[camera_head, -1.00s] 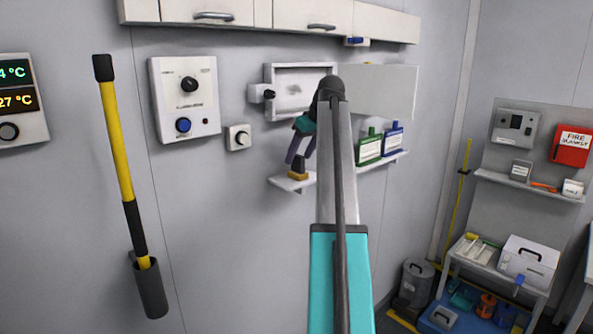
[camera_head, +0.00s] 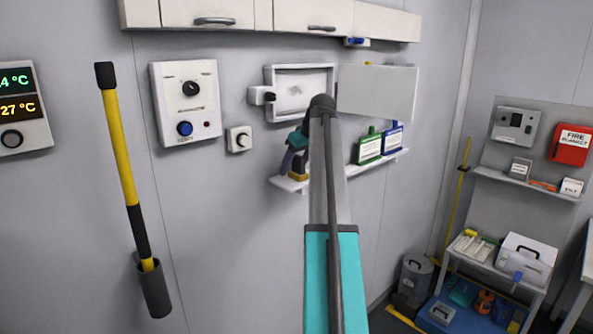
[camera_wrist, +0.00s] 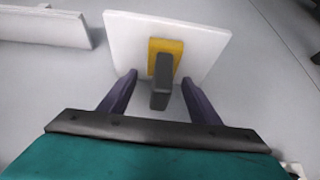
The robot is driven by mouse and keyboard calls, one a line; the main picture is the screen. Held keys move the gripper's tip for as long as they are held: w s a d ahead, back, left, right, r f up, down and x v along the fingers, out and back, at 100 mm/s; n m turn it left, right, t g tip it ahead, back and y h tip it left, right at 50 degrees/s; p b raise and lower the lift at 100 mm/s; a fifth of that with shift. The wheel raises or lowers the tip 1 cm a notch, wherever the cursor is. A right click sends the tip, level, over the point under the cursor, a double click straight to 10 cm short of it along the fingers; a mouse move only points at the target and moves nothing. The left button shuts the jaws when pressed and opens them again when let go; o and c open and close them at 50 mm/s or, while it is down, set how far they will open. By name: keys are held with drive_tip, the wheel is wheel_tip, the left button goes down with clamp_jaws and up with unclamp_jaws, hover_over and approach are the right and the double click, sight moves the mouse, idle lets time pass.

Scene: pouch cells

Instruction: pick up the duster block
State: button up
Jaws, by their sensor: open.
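The duster block (camera_head: 298,177) has a yellow-orange base and a dark grip. It stands on the left end of a white wall shelf (camera_head: 380,163). In the wrist view the duster block (camera_wrist: 166,46) shows its yellow base on the white shelf, with its dark grip pointing toward me. My gripper (camera_wrist: 158,80) is open, with one dark purple finger on each side of the grip and visible gaps between. In the head view my gripper (camera_head: 290,160) is at the duster block and partly covers it, and my arm hides the shelf just right of it.
A small knob box (camera_head: 239,139) is on the wall to the left.

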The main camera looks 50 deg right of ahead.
idle(0.3)
drive_tip(key=c, duration=1.2)
drive_tip(key=shift+o, duration=0.2)
drive_tip(key=shift+r, duration=0.1)
drive_tip(key=shift+r+b, duration=1.05)
drive_tip(key=shift+r, duration=0.6)
drive_tip(key=s+a+b, duration=0.2)
drive_tip(key=s+a, duration=0.1)
drive_tip(key=s, duration=0.4)
drive_tip(key=s+a+r+b, duration=0.1)
drive_tip(key=s+a+b, duration=0.1)
drive_tip(key=s, duration=0.6)
drive_tip(key=shift+a+r+b, duration=0.25)
drive_tip(key=shift+a+b, duration=0.1)
drive_tip(key=shift+a, duration=0.05)
drive_tip(key=shift+o, duration=1.2)
drive_tip(key=shift+c, duration=0.5)
